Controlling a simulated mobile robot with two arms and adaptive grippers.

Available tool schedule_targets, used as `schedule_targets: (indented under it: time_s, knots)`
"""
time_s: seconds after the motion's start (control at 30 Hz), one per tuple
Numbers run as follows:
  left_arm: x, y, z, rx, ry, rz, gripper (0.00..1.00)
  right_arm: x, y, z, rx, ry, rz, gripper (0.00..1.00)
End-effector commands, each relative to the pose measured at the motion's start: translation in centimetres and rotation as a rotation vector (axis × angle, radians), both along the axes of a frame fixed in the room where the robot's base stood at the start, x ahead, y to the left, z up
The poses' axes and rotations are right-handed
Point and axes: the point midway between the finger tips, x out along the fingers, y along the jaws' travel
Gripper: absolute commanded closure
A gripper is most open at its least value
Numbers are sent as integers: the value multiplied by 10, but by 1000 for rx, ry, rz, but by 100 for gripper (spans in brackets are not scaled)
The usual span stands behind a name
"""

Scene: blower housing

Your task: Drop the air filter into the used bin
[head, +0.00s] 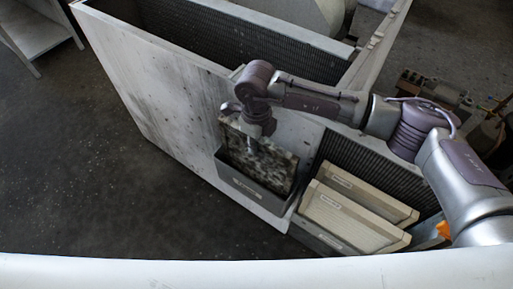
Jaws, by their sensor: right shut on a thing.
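The air filter (265,158) is a dark, dirty, mottled panel standing roughly upright, slightly tilted. Its lower part is inside the grey used bin (250,188), which has a small label on its front wall. The bin's front wall hides the filter's bottom edge, so I cannot tell whether it touches the bin floor. My right gripper (251,140) is shut on the filter at its upper part, above the bin. My left gripper is not in view.
A second grey bin (318,240) to the right holds clean beige filters (350,218). The large pale blower housing (165,90) stands behind the bins. Open dark floor (90,165) lies to the left, with a grey table (32,32) at the upper left.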

Motion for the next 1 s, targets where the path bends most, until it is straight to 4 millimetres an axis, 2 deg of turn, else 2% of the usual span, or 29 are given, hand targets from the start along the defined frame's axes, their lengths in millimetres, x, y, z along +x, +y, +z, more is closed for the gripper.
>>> schedule_targets:
  time_s: [0.1, 0.2, 0.97, 1.0]
  knots:
    - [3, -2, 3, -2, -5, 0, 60, -1, 0, -20, -1, 3, -2, 100]
    - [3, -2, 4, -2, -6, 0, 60, 0, 0, -31, 0, 3, -1, 100]
    - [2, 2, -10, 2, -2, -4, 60, 0, 0, -43, 0, 0, 0, 100]
    - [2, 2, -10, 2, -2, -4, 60, 0, 0, -43, -1, 1, 0, 76]
